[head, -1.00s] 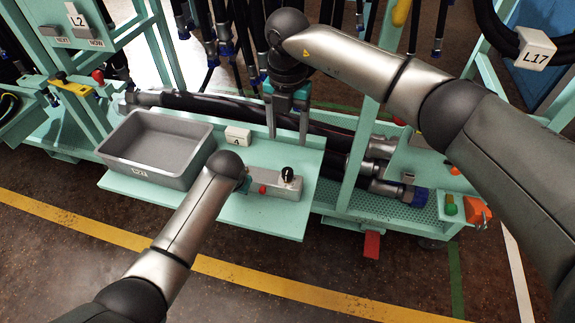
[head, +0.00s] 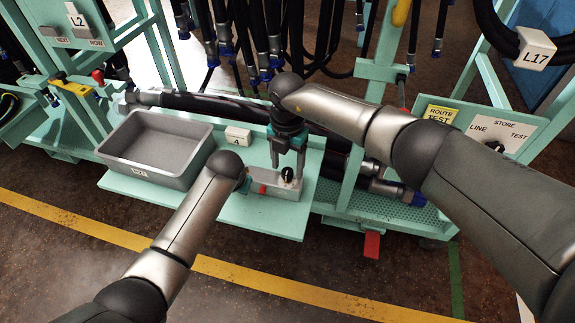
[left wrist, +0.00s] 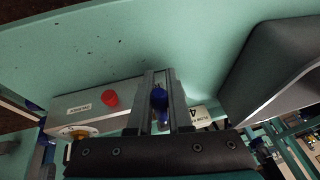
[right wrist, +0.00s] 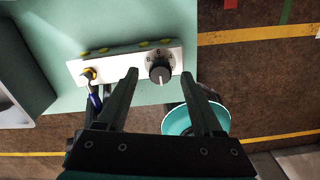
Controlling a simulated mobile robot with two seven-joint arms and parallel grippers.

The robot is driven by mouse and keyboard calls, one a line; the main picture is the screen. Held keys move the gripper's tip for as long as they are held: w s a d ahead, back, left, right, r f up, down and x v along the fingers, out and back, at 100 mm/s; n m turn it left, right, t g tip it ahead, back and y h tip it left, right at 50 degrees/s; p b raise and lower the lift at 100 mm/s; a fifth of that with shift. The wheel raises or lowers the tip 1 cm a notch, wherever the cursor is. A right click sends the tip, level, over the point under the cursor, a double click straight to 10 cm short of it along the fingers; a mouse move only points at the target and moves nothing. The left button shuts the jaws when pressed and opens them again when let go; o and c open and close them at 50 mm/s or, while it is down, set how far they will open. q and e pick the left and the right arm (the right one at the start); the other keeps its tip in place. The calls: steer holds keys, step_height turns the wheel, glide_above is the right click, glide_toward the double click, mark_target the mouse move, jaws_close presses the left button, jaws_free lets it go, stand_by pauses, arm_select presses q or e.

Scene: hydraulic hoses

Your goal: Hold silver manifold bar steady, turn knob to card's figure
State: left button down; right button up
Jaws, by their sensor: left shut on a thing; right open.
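The silver manifold bar (head: 270,188) lies on the green shelf and carries a red cap (left wrist: 109,98). At its right end is a black knob (head: 288,173) with a white mark. In the right wrist view the knob (right wrist: 160,73) has a dial with figures around it, and its mark points down the picture. The card (head: 238,136) behind the bar reads 4. My left gripper (left wrist: 160,110) is shut at the bar's left end; the exact contact is partly hidden. My right gripper (head: 288,160) is open above the knob, its fingers apart and touching nothing that I can see.
A grey bin (head: 160,148) stands left of the bar on the shelf. Dark hoses (head: 230,107) lie behind it. A green post (head: 360,140) rises to the right of my right gripper. A panel marked LINE, STORE, TEST (head: 495,130) stands further right.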

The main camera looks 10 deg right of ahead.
steer(key=shift+f, duration=0.4)
jaws_close()
stand_by(0.4)
